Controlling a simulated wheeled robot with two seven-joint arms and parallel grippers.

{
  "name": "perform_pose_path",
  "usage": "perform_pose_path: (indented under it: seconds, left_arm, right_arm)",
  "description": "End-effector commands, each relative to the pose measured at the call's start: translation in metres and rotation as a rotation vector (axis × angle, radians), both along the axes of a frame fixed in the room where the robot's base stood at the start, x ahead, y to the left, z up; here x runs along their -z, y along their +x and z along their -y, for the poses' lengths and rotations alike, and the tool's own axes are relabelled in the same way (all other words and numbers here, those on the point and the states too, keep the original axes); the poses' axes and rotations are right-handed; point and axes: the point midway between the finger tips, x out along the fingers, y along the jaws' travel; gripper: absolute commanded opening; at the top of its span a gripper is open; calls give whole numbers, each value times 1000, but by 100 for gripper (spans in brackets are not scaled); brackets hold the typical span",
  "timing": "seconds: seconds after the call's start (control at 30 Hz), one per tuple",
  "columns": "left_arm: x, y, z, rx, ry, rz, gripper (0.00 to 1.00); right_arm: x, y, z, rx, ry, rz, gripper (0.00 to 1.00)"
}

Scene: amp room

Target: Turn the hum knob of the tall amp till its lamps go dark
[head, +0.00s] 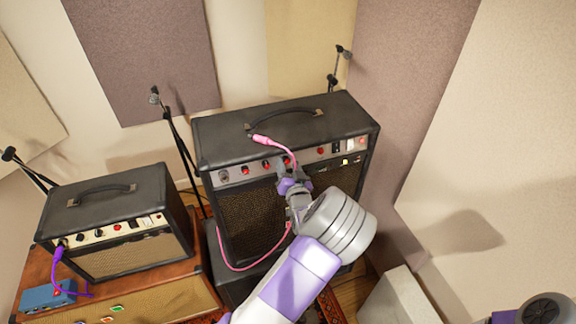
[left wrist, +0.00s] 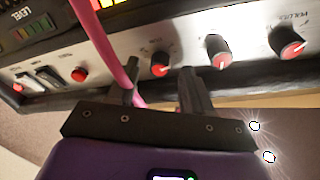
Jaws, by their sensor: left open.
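The tall amp (head: 225,140) stands in the middle of the head view, black with a silver panel of red-topped knobs. My left gripper (head: 290,184) is open in front of this panel. In the left wrist view its two fingers (left wrist: 160,92) stand on either side of and just below one red-topped knob (left wrist: 160,63), apparently apart from it. Which knob is the hum knob I cannot read. Coloured level lamps (left wrist: 38,28) show at the upper left, and a bright yellow lamp strip (left wrist: 106,3) shows at the top edge. My right gripper is out of view.
A pink cable (left wrist: 118,60) crosses the panel close to my left finger and hangs down the tall amp's front. A smaller amp (head: 105,215) stands on a brown cabinet (head: 170,298) at left. Microphone stands (head: 175,135) rise behind. A wall closes the right side.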

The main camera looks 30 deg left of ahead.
Motion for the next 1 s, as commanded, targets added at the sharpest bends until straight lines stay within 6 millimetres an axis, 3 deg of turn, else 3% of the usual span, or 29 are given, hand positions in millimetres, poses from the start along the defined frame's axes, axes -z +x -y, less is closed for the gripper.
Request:
perform_pose_path:
  seconds: [0.4, 1.0]
  left_arm:
    - [-2, -45, 42, 1, 0, 1, 50]
    - [-2, -48, 45, 0, 1, 1, 50]
  right_arm:
    - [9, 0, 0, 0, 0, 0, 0]
    - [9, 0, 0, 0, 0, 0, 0]
